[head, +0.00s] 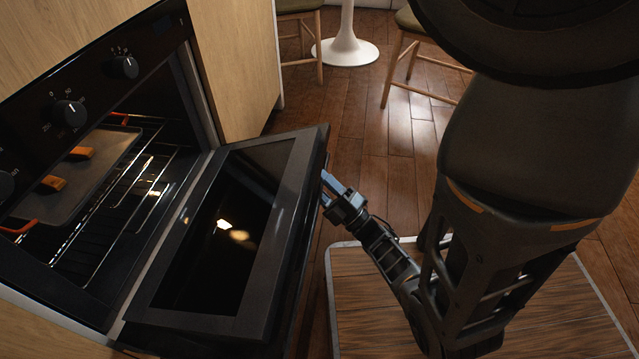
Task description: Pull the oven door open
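The oven (88,25) is on the left with its black control panel and knobs. Its oven door (292,215) is hinged at the bottom and stands partly open, tilted outward toward my arm, with a dark glass pane on its inner face. My gripper (332,184) is at the outer side of the door near its upper edge. The fingertips are partly hidden behind the door edge. The door handle is hidden on the far face, so I cannot tell whether the fingers are closed on it.
Inside the oven, a baking tray (100,165) with orange-brown pieces sits on a wire rack (125,205). A white table base (347,45) and wooden chairs (300,12) stand at the back. Wooden floor (365,125) is clear behind the door. A light-edged wooden panel (390,310) lies below my arm.

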